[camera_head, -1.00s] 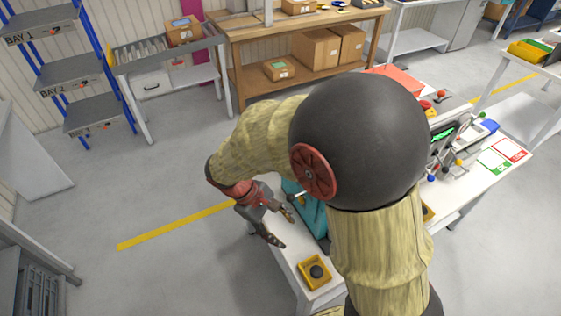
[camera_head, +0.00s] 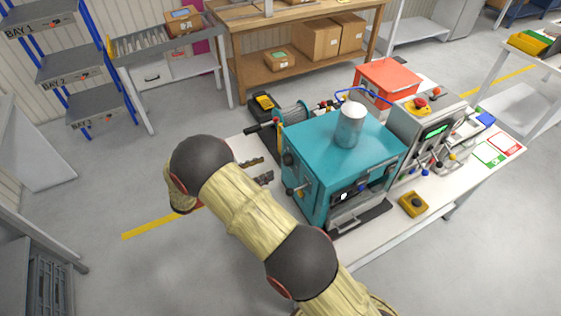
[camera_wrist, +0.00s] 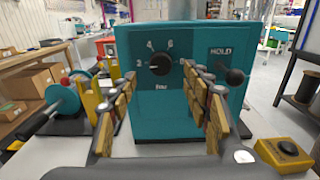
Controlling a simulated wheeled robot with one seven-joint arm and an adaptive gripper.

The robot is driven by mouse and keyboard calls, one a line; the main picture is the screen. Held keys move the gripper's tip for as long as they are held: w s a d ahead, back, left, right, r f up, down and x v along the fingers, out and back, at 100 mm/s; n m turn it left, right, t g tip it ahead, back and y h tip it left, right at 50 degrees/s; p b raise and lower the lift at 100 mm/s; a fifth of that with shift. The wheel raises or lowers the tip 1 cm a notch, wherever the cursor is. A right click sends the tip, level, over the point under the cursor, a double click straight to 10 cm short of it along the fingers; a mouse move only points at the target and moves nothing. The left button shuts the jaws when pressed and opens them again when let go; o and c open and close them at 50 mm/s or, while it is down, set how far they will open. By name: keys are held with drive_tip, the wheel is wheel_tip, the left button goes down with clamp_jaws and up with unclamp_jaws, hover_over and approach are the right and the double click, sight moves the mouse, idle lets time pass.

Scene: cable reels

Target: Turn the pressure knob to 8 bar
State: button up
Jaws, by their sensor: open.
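The teal machine (camera_head: 318,190) stands on the white table. In the wrist view its face (camera_wrist: 190,110) carries a round black knob (camera_wrist: 160,64), ringed by the marks 2, 4, 6 and 8 with "bar" below. I cannot read the knob's pointer clearly. A black lever (camera_wrist: 235,76) under the word HOLD is to the right of the knob. My gripper (camera_wrist: 163,105) is open and empty, its fingers spread left and right below the knob, apart from it. In the head view my gripper (camera_head: 257,170) is left of the machine, partly hidden by my arm.
A teal reel (camera_wrist: 64,100) lies left of my gripper. A yellow box with a black button (camera_wrist: 285,153) is at lower right. A silver cylinder (camera_head: 349,126) stands on the machine.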

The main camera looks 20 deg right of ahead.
sight(283, 161)
drive_tip(key=d, duration=0.3)
drive_tip(key=w+d, duration=0.1)
drive_tip(key=d, duration=0.3)
drive_tip(key=shift+w+d, duration=0.15)
drive_tip(key=shift+w, duration=0.05)
drive_tip(key=shift+c, duration=0.4)
drive_tip(key=c, duration=1.1)
